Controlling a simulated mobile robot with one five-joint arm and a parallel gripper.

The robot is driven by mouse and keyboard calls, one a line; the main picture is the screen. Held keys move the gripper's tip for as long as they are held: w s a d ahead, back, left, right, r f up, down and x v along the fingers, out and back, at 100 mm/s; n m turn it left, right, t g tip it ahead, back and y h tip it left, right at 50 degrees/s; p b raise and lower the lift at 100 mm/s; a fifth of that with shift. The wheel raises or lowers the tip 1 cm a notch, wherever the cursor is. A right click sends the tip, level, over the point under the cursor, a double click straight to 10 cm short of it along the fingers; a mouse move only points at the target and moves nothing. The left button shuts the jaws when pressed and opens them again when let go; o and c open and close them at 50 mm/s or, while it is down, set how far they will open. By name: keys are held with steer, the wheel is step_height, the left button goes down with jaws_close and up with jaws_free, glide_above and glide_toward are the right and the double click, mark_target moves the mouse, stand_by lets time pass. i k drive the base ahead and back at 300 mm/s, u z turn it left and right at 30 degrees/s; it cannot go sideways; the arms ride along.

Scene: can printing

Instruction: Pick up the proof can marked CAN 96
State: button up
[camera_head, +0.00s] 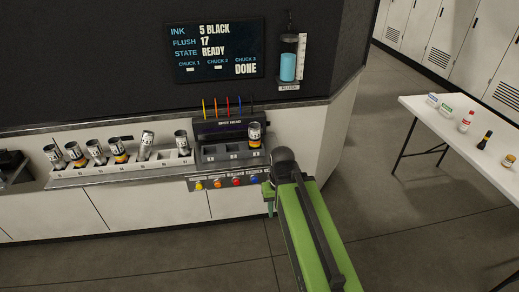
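Several printed cans stand tilted in a white numbered rack (128,165) at the left; one of them is the can at the rack's right end (182,142). Another can (254,134), with a white and orange body, stands in the right-hand chuck of the dark printing machine (222,152). The marks on the cans are too small to read, so I cannot tell which is CAN 96. My green arm reaches up from the bottom, and my gripper (268,198) is in front of the machine's button panel, below and right of the chuck can. Its fingers are mostly hidden by my arm.
A wall display (219,50) reads 5 BLACK, FLUSH 17, READY, with CHUCK 3 DONE. A blue flush cylinder (288,66) hangs beside it. Coloured buttons (236,181) line the machine's front. A white table (453,122) with small bottles stands right; the floor between is clear.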

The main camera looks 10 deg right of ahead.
mark_target(254, 128)
steer(key=u, duration=0.35)
steer(key=i, duration=0.75)
steer(key=u, duration=0.75)
steer(key=i, duration=0.95)
steer(key=u, duration=0.1)
